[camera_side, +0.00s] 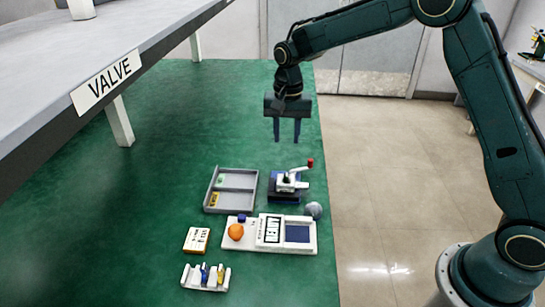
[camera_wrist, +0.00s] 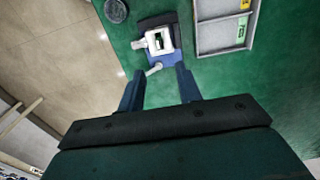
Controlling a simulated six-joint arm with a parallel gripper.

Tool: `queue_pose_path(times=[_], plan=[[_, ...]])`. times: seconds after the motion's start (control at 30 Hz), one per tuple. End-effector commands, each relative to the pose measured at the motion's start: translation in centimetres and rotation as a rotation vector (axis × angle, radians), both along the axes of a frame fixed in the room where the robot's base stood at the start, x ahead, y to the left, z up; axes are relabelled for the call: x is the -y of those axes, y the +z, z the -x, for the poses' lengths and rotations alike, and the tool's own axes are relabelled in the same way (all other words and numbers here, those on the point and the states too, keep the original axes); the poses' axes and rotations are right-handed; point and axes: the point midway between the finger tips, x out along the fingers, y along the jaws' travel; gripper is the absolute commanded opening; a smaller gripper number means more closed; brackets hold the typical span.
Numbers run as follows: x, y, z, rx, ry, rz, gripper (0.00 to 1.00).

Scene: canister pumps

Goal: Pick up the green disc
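I cannot make out a clear green disc. A small green patch (camera_side: 220,180) lies in the grey divided tray (camera_side: 237,189); in the wrist view the green patch (camera_wrist: 242,29) looks like a narrow strip. A small dark green spot (camera_wrist: 158,38) also shows on the white and blue pump device (camera_wrist: 161,45), which stands right of the tray in the side view (camera_side: 288,185). My gripper (camera_side: 287,134) is open and empty, above and behind the device, fingers pointing down. In the wrist view, its fingers (camera_wrist: 158,78) straddle empty space before the device.
A white base (camera_side: 297,247) with a screen stands in front, bearing an orange ball (camera_side: 236,231) and purple cube (camera_side: 241,218). A grey round thing (camera_side: 313,210) is beside it. A small box (camera_side: 197,240) and white vial rack (camera_side: 206,284) are nearer.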

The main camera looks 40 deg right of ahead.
Motion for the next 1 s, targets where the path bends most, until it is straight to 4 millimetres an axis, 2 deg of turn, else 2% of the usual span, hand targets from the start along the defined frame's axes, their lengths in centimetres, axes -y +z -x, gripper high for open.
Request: queue_pose_path(times=[0.4, 0.6, 0.87, 1.0], plan=[[0.0, -6.0, 0.1, -0.004, 0.0, 0.0, 0.35], [0.0, -7.0, 0.1, -0.001, 0.0, 0.0, 0.35], [0.1, -7.4, 0.0, -0.001, 0.0, 0.0, 0.35], [0.2, -8.5, 0.1, -0.003, 0.0, 0.0, 0.35]])
